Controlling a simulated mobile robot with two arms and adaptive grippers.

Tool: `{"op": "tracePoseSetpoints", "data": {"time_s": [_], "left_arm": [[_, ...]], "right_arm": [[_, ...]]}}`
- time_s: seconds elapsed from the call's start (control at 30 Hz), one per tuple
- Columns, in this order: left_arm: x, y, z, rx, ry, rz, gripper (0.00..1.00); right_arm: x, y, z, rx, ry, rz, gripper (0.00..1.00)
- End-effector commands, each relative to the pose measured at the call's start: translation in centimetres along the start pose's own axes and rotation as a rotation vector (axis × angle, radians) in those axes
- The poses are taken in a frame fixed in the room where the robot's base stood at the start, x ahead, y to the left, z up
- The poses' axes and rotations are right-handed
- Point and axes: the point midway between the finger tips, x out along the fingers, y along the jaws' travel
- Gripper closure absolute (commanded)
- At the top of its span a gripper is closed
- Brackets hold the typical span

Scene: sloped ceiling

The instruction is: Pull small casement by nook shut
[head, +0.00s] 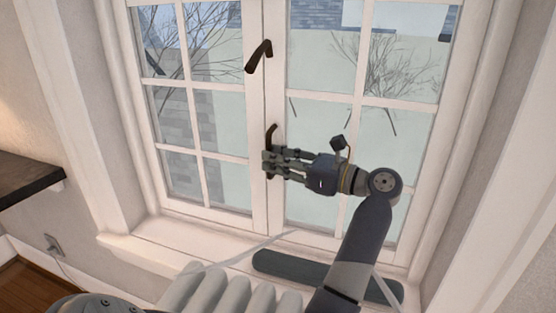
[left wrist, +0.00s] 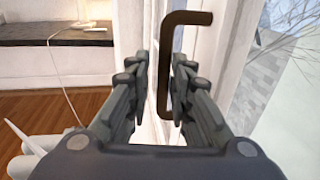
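The small casement window (head: 222,128) fills the middle of the head view, with white frames and several panes. A dark bent handle (head: 260,55) sits high on the middle stile. A second dark handle (head: 271,133) sits lower on it. My left gripper (head: 270,162) is at this lower handle and hides part of it. In the left wrist view the fingers (left wrist: 160,72) stand apart, with the brown handle (left wrist: 186,18) rising between and beyond them. I cannot tell whether a finger touches it. Any gap between the casements is unclear. My right gripper is not in view.
A white sill (head: 165,243) runs below the window, with a dark flat oblong (head: 300,268) near it. White radiator ribs (head: 230,293) are below. A dark shelf (head: 25,180) juts out at the left. A wall socket (head: 54,244) is underneath.

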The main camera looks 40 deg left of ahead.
Motion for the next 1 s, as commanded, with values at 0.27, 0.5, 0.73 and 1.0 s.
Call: {"op": "tracePoseSetpoints", "data": {"time_s": [0.27,0.5,0.73,1.0], "left_arm": [[-1.4,-0.1,0.0,-0.001,0.001,-0.002,0.81],[-5.5,-0.1,0.0,0.001,0.001,-0.004,0.81],[-7.5,-0.1,-0.1,0.001,0.001,-0.001,0.81],[-7.6,-0.1,-0.1,0.001,0.000,-0.001,0.81]], "right_arm": [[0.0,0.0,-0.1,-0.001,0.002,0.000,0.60],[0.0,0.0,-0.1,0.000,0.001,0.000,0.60],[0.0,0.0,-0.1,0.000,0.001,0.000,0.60],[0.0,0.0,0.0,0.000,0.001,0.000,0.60]]}}
